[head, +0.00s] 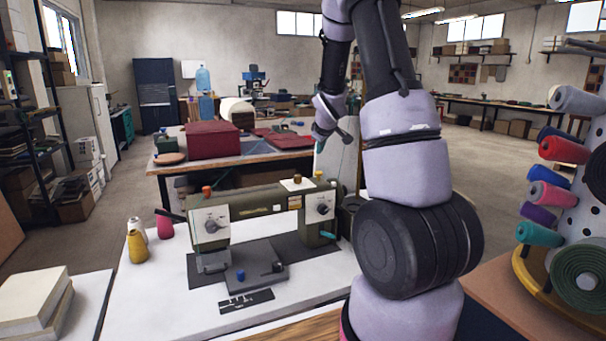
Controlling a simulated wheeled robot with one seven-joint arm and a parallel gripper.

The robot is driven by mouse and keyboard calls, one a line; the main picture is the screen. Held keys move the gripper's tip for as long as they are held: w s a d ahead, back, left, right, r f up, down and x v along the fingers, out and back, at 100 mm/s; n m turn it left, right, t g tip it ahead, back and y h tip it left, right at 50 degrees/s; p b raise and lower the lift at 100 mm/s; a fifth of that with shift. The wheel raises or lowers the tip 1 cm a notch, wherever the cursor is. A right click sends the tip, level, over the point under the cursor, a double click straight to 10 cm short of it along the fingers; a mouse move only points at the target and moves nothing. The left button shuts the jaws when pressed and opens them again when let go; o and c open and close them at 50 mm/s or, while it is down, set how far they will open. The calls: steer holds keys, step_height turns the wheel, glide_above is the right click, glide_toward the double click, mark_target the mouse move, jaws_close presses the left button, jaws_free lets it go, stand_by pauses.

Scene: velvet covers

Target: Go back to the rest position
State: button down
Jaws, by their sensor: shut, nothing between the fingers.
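My arm rises in the right middle of the head view, bends over at the top edge and comes down again further left. My gripper (320,142) hangs at its end, small and pointing down, above and behind the sewing machine (262,205). It is shut and holds nothing. It appears in front of the far worktable and touches nothing that I can make out. The green sewing machine stands on a white table (160,300) in front of me.
Thread cones, yellow (138,247) and pink (165,224), stand left of the machine. Pale blocks (35,302) are stacked at the lower left. A rack of coloured rolls (565,190) stands close on the right. A dark red box (213,140) sits on the worktable behind.

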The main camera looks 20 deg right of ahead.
steer(key=shift+r, duration=0.1)
steer(key=s+a+r+m+y, duration=0.1)
steer(key=s+a+r+m, duration=0.25)
steer(key=s+r, duration=0.3)
steer(key=s+a+r+m+y, duration=0.1)
steer(key=s+a+r+m, duration=0.1)
steer(key=s+a+r, duration=0.35)
steer(key=s+a+r+m+y, duration=0.1)
steer(key=s+a, duration=0.2)
steer(key=s, duration=0.5)
steer(key=s+a+r+m+g, duration=0.1)
steer(key=s+a+r+m, duration=0.1)
steer(key=s, duration=0.5)
steer(key=s+a+r+m+y, duration=0.1)
steer(key=s+a, duration=0.3)
steer(key=s, duration=0.4)
steer(key=shift+s+a+r+g+y, duration=0.15)
steer(key=shift+s+r+g+y, duration=0.2)
steer(key=shift+r+g, duration=0.1)
steer(key=shift+m, duration=0.25)
